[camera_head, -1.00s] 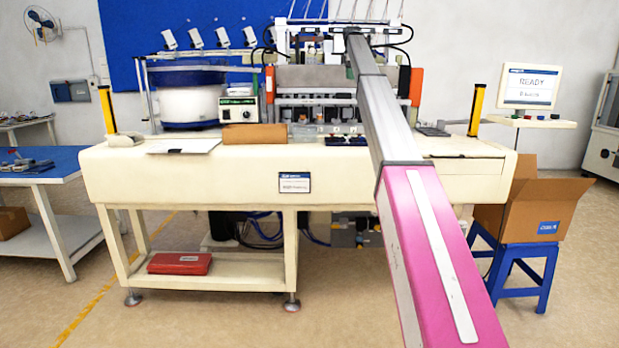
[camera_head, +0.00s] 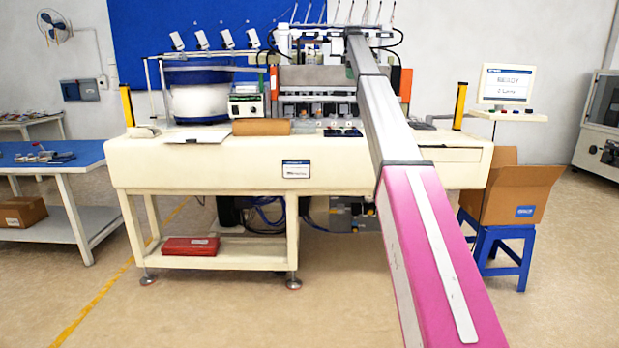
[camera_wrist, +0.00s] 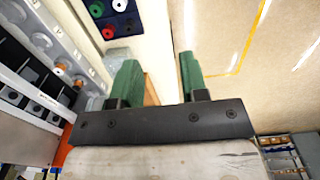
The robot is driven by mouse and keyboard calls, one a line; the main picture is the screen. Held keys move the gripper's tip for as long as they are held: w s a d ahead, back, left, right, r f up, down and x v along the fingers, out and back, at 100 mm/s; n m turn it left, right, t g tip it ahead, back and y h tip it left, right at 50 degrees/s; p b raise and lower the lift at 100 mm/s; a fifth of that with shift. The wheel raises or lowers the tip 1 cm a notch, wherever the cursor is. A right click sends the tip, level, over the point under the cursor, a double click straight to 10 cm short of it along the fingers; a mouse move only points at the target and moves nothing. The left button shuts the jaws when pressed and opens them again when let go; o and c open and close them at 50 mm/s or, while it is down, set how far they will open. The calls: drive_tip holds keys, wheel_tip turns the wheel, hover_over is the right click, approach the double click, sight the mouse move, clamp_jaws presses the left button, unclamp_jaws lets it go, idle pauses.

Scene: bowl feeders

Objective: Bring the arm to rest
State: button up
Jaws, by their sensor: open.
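My arm stretches from the lower right of the head view up toward the machine, a pink link in front and a grey link beyond it. In the head view its far end hides my gripper. In the wrist view my gripper (camera_wrist: 158,80) shows as two green fingers on a black bar, apart and with nothing between them. The fingers hang over the edge of the cream machine table (camera_head: 215,180), with the floor to their right.
A dark tray with coloured round parts (camera_wrist: 112,18) lies on the table near the fingers. A white bowl feeder (camera_head: 198,102), a brown block (camera_head: 262,127) and a monitor (camera_head: 505,84) stand around. A carton (camera_head: 515,190) sits on a blue stool (camera_head: 497,250). The front floor is clear.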

drive_tip(key=s+f+m, duration=0.3)
drive_tip(key=s+f, duration=0.6)
drive_tip(key=f, duration=0.7)
drive_tip(key=s+f+m, duration=0.3)
drive_tip(key=s+f, duration=0.5)
drive_tip(key=f, duration=0.8)
drive_tip(key=s+f+m, duration=0.3)
drive_tip(key=s+f, duration=0.6)
drive_tip(key=f, duration=0.7)
drive_tip(key=s+f+m, duration=0.3)
drive_tip(key=s+f, duration=0.4)
drive_tip(key=s, duration=0.6)
drive_tip(key=s+f+m, duration=0.3)
drive_tip(key=s+f, duration=0.5)
drive_tip(key=s, duration=0.4)
drive_tip(key=s+f+m, duration=0.3)
drive_tip(key=s+f, duration=0.5)
drive_tip(key=s, duration=0.5)
drive_tip(key=shift+s, duration=0.35)
